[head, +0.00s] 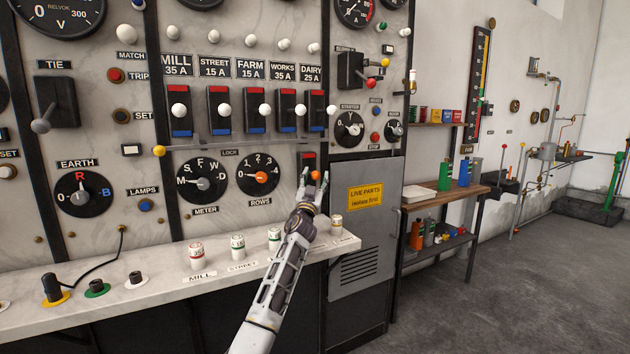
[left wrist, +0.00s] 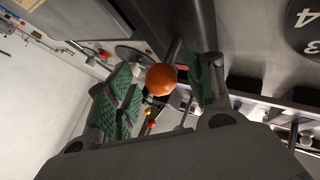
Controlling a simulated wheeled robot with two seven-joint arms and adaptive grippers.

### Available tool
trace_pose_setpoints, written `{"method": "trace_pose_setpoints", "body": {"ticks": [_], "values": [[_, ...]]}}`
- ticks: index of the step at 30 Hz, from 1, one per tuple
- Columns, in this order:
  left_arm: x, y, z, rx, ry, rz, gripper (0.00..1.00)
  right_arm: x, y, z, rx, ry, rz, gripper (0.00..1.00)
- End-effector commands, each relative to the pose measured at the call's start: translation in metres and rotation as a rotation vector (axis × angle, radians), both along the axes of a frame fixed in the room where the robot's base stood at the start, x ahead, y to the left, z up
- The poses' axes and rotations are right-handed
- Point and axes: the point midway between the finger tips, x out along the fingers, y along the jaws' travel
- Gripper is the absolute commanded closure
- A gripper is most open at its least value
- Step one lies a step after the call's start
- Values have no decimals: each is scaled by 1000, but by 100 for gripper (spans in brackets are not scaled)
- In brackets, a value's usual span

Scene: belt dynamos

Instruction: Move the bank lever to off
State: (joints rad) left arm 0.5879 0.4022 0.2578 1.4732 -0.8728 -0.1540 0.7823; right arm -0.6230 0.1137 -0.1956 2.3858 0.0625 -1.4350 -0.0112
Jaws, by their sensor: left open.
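A lever with an orange knob, which I take for the bank lever, is on the panel at the right of the rows dial; its knob (head: 315,175) is at the fingertips of my left gripper (head: 314,183). A small plate (head: 308,160) with a red top shows behind it; its lower part and any label are hidden. In the left wrist view the orange knob (left wrist: 161,79) is between the two green-padded fingers of the left gripper (left wrist: 165,88), which are open. I cannot tell whether either pad touches it. My right gripper is not in view.
Several white-knobbed feeder switches (head: 221,110) stand above, over a long rail (head: 225,144). The rows dial (head: 260,175) is close on the left. A grey cabinet door (head: 363,240) is on the right. Below, a pale ledge (head: 150,290) carries labelled fuses (head: 237,246).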

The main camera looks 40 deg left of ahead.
Motion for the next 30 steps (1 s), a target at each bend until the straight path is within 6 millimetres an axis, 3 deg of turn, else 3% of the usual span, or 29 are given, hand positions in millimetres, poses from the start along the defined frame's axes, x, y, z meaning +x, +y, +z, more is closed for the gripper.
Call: {"method": "trace_pose_setpoints", "body": {"ticks": [14, 30], "values": [[-7, -4, -5, -2, -1, -1, 48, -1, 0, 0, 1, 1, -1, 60], [-45, -24, -6, 2, 0, -1, 48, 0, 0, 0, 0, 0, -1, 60]]}}
